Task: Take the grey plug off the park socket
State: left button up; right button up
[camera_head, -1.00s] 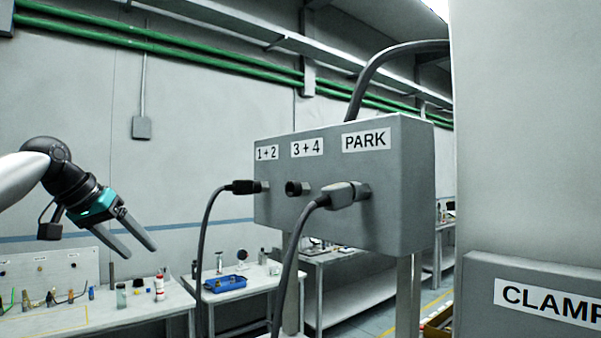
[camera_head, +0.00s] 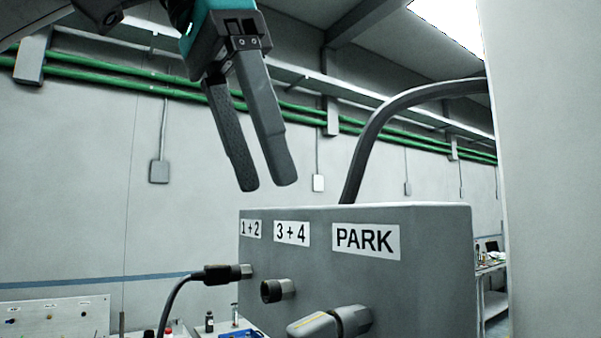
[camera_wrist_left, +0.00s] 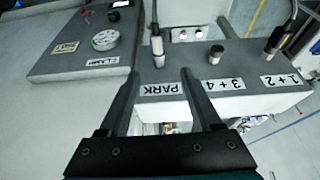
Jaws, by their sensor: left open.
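The grey plug (camera_head: 313,325) sits in the park socket (camera_head: 352,320), low on the face of the grey box (camera_head: 440,270), under the PARK label (camera_head: 366,240). In the left wrist view the grey plug (camera_wrist_left: 157,46) stands in the same socket, just beyond my fingertips, and the label appears upside down. My left gripper (camera_head: 266,187) is open and empty, above the box and pointing down. In the left wrist view its fingers (camera_wrist_left: 160,74) are apart, with the PARK label showing between them. They are not touching the plug. My right gripper is not in view.
A black plug (camera_head: 217,274) with a cable is in the 1+2 socket. The 3+4 socket (camera_head: 277,290) is empty. A thick grey cable (camera_head: 385,115) rises behind the box. The CLAMP panel (camera_wrist_left: 60,66) with a round dial (camera_wrist_left: 105,40) lies beside it.

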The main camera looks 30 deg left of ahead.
pick_arm(q)
send_near(311, 320)
jog(key=shift+x, duration=0.85)
jog(key=x, duration=0.8)
jog(key=shift+w+f, duration=0.1)
jog(key=shift+f, duration=0.15)
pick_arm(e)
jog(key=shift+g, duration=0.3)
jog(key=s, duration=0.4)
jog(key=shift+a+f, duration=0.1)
pick_arm(q)
grip_shut()
jog(key=shift+s+a, duration=0.3)
jog(key=shift+s, duration=0.45)
jog(key=shift+s+a, duration=0.3)
jog(key=shift+s, duration=0.45)
jog(key=shift+s+a, duration=0.3)
jog(key=shift+s, duration=0.45)
